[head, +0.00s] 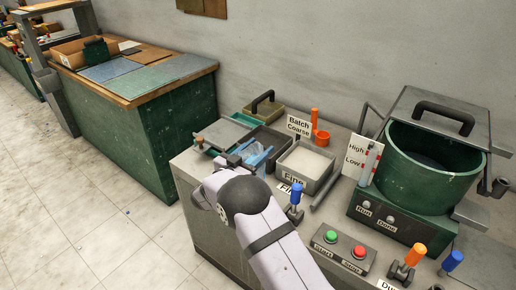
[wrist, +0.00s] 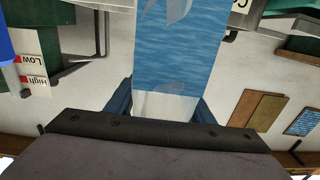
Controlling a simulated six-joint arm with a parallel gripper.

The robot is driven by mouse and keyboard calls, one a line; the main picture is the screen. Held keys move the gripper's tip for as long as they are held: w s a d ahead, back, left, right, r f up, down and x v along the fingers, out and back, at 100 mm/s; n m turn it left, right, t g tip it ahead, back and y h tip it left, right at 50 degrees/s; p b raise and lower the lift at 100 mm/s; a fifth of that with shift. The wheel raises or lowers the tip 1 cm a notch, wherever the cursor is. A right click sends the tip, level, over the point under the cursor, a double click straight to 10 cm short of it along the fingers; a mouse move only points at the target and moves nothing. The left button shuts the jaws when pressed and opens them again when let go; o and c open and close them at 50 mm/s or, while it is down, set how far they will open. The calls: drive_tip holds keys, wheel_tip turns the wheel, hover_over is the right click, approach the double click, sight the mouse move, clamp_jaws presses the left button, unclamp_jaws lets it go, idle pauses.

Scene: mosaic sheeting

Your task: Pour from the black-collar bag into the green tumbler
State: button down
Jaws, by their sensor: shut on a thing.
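My gripper (head: 240,163) is over the left part of the grey bench, shut on a bag (head: 259,158) with a blue, water-like pattern. In the wrist view the bag (wrist: 180,55) hangs between my blue-sided fingers, with a pale band near them. I cannot make out a black collar on it. The green tumbler (head: 422,182) looks like a large round drum at the right. Its top is at least partly open, with a dark inside, and a grey lid (head: 414,103) with a black handle sits tilted at its back. The bag is well to the left of the tumbler.
A tray of white material (head: 306,163) marked "Fine" is right of my gripper. A "Batch Coarse" sign (head: 298,126), an orange scoop (head: 320,136) and a High/Low gauge (head: 366,160) stand between bag and tumbler. A Start/Stop box (head: 345,250) and levers (head: 407,263) are in front.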

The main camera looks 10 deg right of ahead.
drive_tip(key=shift+f, duration=0.1)
drive_tip(key=c, duration=0.8)
unclamp_jaws()
drive_tip(key=shift+c, duration=0.2)
drive_tip(key=shift+f, duration=0.1)
drive_tip(key=shift+s, duration=0.1)
drive_tip(key=b+v, duration=0.2)
drive_tip(key=v, duration=0.5)
drive_tip(key=shift+a, duration=0.2)
